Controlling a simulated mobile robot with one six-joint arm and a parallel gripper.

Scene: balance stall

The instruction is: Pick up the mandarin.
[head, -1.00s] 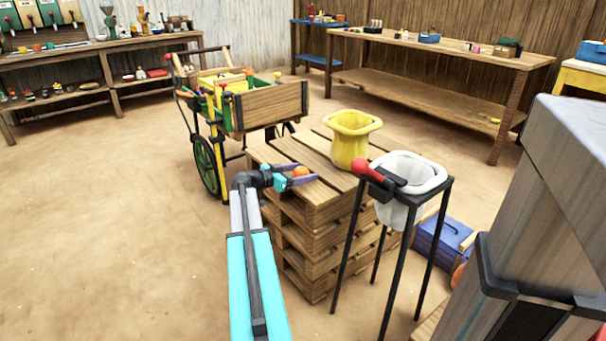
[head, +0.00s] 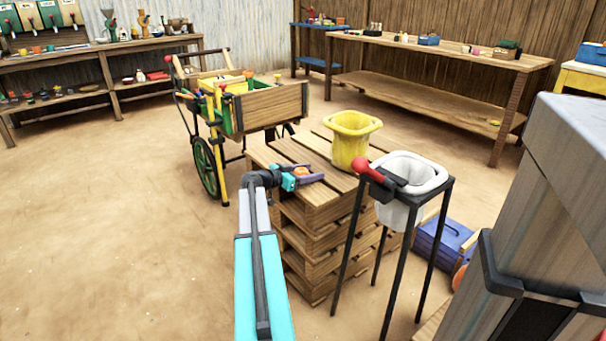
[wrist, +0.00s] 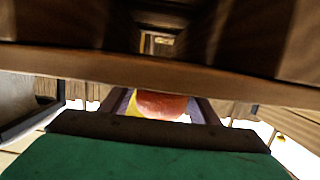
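The mandarin (head: 301,172) is a small orange fruit on top of the wooden pallet stack (head: 322,215), near its left corner. My gripper (head: 309,172) reaches in from the left at pallet-top height, with its purple fingers on either side of the mandarin.
A yellow bucket (head: 351,142) stands on the pallets behind the mandarin. A white bin (head: 399,212) in a black stand with a red-handled part (head: 368,170) is close on the right. A wooden cart (head: 262,107) stands behind left. The floor at left is clear.

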